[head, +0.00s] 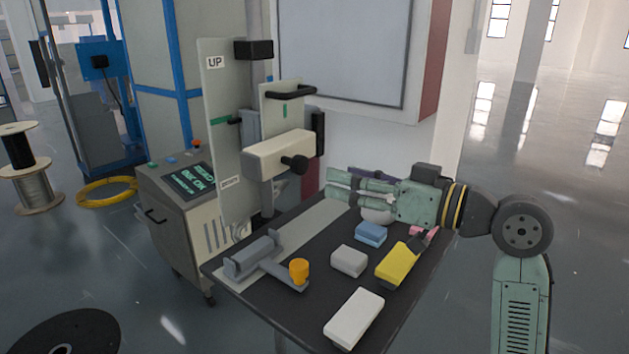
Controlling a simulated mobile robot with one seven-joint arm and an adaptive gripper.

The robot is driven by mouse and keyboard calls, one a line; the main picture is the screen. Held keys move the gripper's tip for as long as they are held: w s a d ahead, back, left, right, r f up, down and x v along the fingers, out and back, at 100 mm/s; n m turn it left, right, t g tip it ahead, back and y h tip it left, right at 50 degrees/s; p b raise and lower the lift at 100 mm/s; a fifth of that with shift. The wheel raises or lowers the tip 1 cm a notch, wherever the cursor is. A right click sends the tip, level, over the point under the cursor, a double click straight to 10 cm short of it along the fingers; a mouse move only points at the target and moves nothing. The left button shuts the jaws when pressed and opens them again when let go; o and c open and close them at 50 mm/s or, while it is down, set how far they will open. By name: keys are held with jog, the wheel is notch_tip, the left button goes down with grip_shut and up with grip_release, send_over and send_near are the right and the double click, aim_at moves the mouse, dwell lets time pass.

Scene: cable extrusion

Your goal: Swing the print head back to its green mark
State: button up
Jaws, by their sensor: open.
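The print head (272,154) is a cream block on an upright stand, with a black knob (295,163) at its near right end. Green marks show on the tall grey plate (222,121) behind it and on the smaller panel (285,111) above it. I cannot tell whether the head lines up with either mark. My gripper (331,180) is open and empty, pointing left over the back of the table. It is right of and below the knob, apart from it in the picture.
The dark table (265,318) holds a grey fixture (250,258), an orange cup (299,271), white blocks (354,318), a yellow block (397,263) and a blue block (370,233). A black handle (292,91) sits above the head. A control cabinet (165,200) stands left.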

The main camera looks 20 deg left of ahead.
aim_at(304, 166)
jog(key=p+x, duration=0.3)
jog(key=x, duration=0.7)
jog(key=shift+w+a, duration=0.2)
jog(key=shift+a, duration=0.15)
grip_shut()
dwell(0.5)
